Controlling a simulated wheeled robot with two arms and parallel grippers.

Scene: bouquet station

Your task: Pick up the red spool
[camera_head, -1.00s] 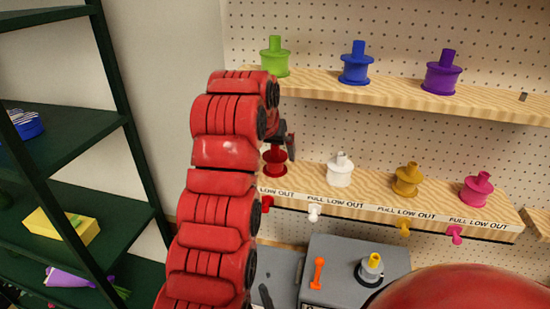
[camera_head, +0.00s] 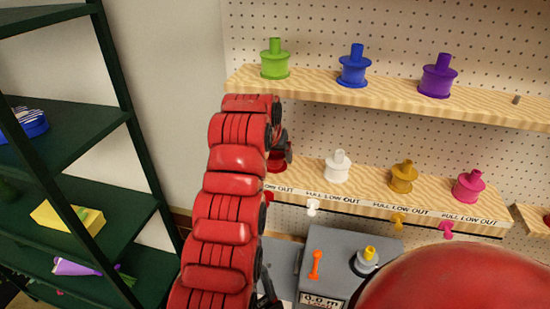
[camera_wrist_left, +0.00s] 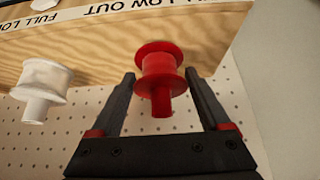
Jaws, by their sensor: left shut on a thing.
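The red spool (camera_head: 277,165) is at the left end of the lower wooden shelf (camera_head: 320,188), partly hidden by my left gripper (camera_head: 286,150) in the head view. In the left wrist view the red spool (camera_wrist_left: 158,72) sits between the two dark fingers of my left gripper (camera_wrist_left: 160,78), which is shut on it. The spool is in front of the shelf wood there; I cannot tell whether it still touches the shelf. My right gripper is not in view.
A white spool (camera_head: 337,166), a yellow spool (camera_head: 402,177) and a pink spool (camera_head: 468,186) stand to the right on the same shelf. The upper shelf (camera_head: 400,94) holds green, blue and purple spools. A grey scale (camera_head: 340,262) stands below. A dark rack (camera_head: 70,150) is at left.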

